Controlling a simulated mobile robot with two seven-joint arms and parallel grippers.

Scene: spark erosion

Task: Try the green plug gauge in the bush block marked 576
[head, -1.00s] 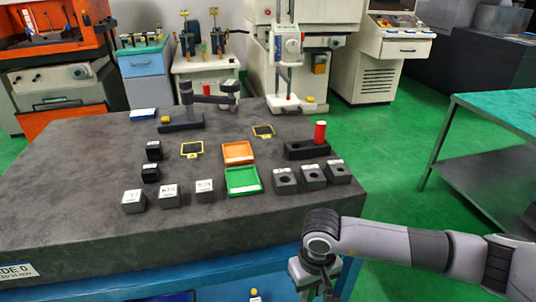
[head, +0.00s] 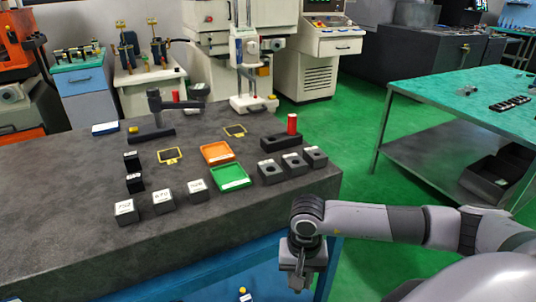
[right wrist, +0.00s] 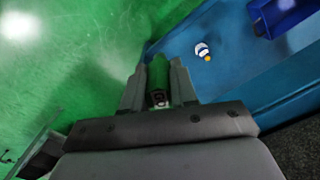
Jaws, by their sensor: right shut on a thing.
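My right gripper (head: 298,284) hangs in front of the table edge, pointing down. In the right wrist view (right wrist: 158,92) it is shut on the green plug gauge (right wrist: 158,72), which sits between the two fingers. Three dark blocks with round bores, a left one (head: 270,172), a middle one (head: 293,163) and a right one (head: 315,157), stand in a row on the right of the table. Their white labels are too small to read, so I cannot tell which is 576. My left gripper is not in view.
Several labelled blocks (head: 163,203) stand at the table's front left. A green tray (head: 229,177) and an orange tray (head: 217,152) lie mid-table. The dark table top (head: 60,200) is clear at left.

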